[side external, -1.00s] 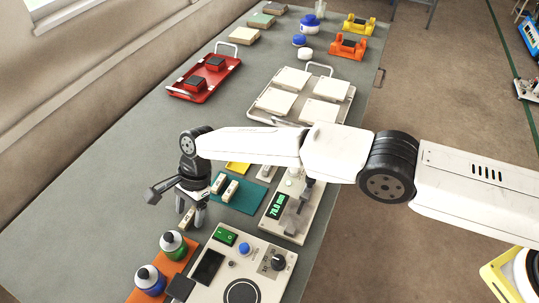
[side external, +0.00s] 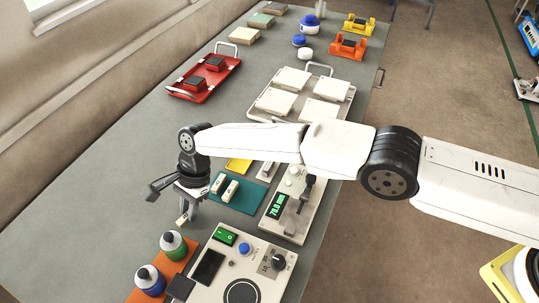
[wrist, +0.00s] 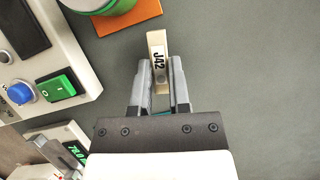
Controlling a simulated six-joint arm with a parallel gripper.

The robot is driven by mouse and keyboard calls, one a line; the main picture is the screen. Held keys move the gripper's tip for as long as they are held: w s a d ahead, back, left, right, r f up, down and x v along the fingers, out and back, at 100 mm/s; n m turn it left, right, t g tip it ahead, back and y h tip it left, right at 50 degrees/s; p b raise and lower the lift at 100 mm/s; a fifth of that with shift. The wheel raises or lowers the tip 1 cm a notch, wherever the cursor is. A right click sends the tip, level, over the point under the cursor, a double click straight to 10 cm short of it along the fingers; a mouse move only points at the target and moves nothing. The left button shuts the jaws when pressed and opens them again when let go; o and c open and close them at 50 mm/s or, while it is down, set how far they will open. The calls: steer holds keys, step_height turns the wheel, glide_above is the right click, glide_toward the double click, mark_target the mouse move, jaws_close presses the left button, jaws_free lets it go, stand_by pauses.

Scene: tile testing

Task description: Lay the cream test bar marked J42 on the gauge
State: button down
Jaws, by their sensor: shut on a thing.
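The cream test bar marked J42 (wrist: 158,48) is between the fingers of my gripper (wrist: 158,68) in the wrist view, its black lettering facing the camera. My gripper is shut on it. In the side view the bar (side external: 182,220) shows at the fingertips of my gripper (side external: 187,210), over the grey bench left of the teal mat. The gauge (side external: 291,208), a cream device with a green display reading 70.0, stands to the right beyond the mat. Part of it also shows at the lower left in the wrist view (wrist: 73,152).
Two cream bars (side external: 230,190) lie on the teal mat (side external: 247,199). A control box (side external: 240,262) with a green switch and blue button stands in front. Two bottles (side external: 172,243) stand on an orange mat at its left. A red tray (side external: 227,80) lies farther back.

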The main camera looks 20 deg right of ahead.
step_height(320, 180, up, 2)
steer(key=shift+r, duration=0.2)
steer(key=shift+s+d+r, duration=0.35)
steer(key=shift+r, duration=0.2)
steer(key=shift+s+d+r, duration=0.35)
steer(key=shift+r, duration=0.2)
steer(key=s+d+r, duration=0.7)
steer(key=s+d, duration=0.1)
steer(key=s, duration=0.1)
steer(key=shift+r, duration=0.25)
steer(key=shift+d, duration=0.15)
